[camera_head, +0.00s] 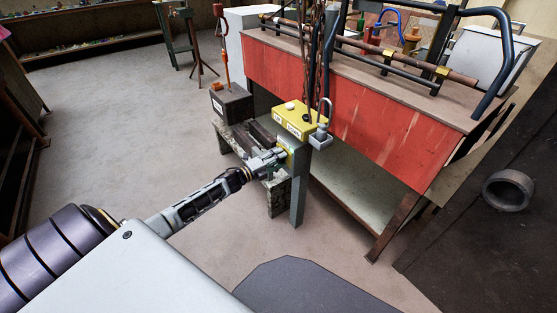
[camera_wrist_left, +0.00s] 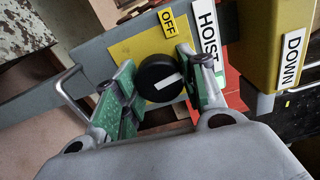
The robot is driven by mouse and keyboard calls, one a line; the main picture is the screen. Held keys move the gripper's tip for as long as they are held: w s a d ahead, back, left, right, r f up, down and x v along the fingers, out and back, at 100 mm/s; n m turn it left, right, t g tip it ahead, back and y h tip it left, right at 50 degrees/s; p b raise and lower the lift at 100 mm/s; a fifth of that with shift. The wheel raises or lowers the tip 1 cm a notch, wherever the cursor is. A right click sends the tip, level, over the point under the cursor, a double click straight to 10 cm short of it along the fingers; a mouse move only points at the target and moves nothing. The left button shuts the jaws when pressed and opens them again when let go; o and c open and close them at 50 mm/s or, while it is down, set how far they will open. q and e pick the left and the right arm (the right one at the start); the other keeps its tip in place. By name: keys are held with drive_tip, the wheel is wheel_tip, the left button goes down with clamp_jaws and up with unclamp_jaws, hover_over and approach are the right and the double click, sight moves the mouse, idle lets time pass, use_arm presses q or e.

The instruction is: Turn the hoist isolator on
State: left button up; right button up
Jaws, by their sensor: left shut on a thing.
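The hoist isolator is a round black knob (camera_wrist_left: 160,78) with a white pointer bar, on a yellow plate (camera_wrist_left: 128,48). An OFF label (camera_wrist_left: 167,22) and a HOIST label (camera_wrist_left: 207,35) are beside it. The pointer bar lies slanted across the knob, not lined up with the OFF label. My left gripper (camera_wrist_left: 158,88) has its green-padded fingers on both sides of the knob and is shut on it. In the head view my left gripper (camera_head: 272,160) reaches the post below the yellow control box (camera_head: 300,118), and hides the knob. My right gripper is not in view.
A DOWN label (camera_wrist_left: 293,55) is on the yellow box close to the fingers. A red-sided bench (camera_head: 370,125) stands behind, and a dark box (camera_head: 231,103) sits left. Open floor (camera_head: 110,130) lies to the left.

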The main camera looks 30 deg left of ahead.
use_arm(q)
drive_tip(key=shift+d+f+m, duration=0.1)
drive_tip(key=shift+m, duration=1)
drive_tip(key=o, duration=1)
drive_tip(key=shift+o, duration=0.2)
drive_tip(key=v, duration=1.2)
idle(0.5)
